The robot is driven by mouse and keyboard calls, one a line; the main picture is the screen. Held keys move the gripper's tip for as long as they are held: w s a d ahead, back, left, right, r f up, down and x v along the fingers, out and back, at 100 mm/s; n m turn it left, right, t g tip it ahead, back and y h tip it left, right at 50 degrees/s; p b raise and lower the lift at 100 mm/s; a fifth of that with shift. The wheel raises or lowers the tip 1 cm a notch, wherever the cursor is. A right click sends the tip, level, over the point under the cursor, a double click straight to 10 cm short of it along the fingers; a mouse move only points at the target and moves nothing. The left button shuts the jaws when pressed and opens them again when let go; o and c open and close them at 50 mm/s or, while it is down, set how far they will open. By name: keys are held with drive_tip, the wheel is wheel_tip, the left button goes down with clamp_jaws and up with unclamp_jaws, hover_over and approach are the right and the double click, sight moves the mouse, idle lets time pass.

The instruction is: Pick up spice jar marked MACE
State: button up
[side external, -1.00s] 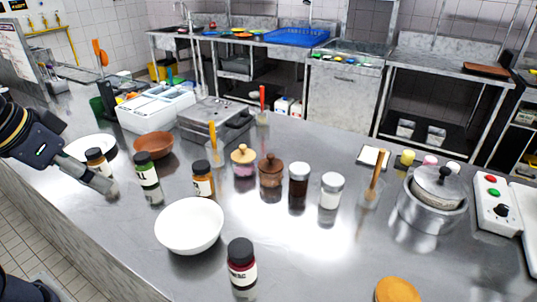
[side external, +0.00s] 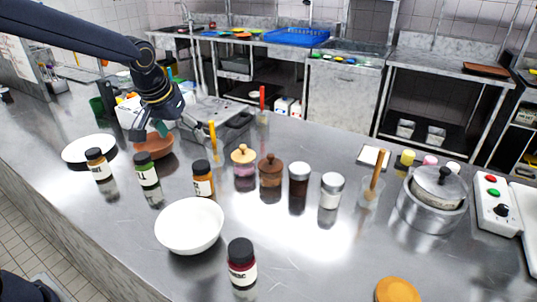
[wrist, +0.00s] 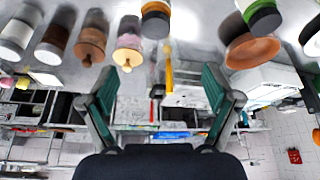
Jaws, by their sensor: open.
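My gripper (side external: 150,130) is open and empty above the terracotta bowl, behind the green jar. In the wrist view my gripper (wrist: 160,76) has its fingers apart; the green jar (wrist: 260,14) and orange jar (wrist: 156,18) show at the top edge.
The terracotta bowl (side external: 153,148) lies under my gripper, and a white plate (side external: 88,149) is left of it. A white bowl (side external: 189,226) stands between the orange and red jars. Wooden-lidded pots (side external: 270,171) and white-lidded jars (side external: 331,191) stand to the right.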

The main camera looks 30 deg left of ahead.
sight(199, 164)
drive_tip(key=x, duration=1.1)
drive_tip(key=shift+d+f, duration=0.1)
drive_tip(key=shift+d, duration=0.05)
drive_tip(key=shift+d+x, duration=0.15)
drive_tip(key=shift+x, duration=1.2)
drive_tip(key=shift+d+x, duration=0.1)
drive_tip(key=shift+x, duration=1.2)
drive_tip(key=shift+s+f, duration=0.1)
drive_tip(key=shift+c, duration=0.4)
drive_tip(key=c, duration=1.4)
